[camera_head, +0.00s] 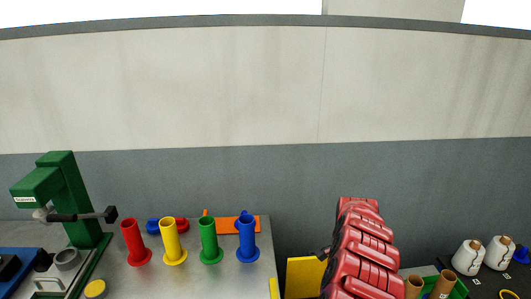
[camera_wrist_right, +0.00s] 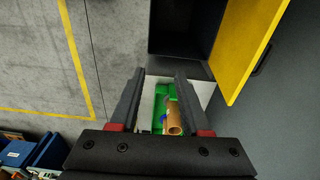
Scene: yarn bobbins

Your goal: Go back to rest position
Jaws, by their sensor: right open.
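My right gripper (camera_wrist_right: 155,85) shows in the right wrist view with its two dark fingers spread apart and nothing held between them. Past the fingers, lower down, a brown cardboard tube (camera_wrist_right: 174,118) lies in a green tray (camera_wrist_right: 160,92), with a small blue piece beside it. In the head view a green tray (camera_head: 458,290) with brown tubes (camera_head: 443,285) stands at the lower right, partly cut off by the frame. My left gripper is not in view, and the right one cannot be made out in the head view.
Red (camera_head: 132,243), yellow (camera_head: 172,242), green (camera_head: 209,242) and blue (camera_head: 247,240) bobbins stand upright beside a green press (camera_head: 68,195). White yarn cones (camera_head: 468,257) stand at right. A yellow panel (camera_wrist_right: 250,45) adjoins a dark box (camera_wrist_right: 180,30).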

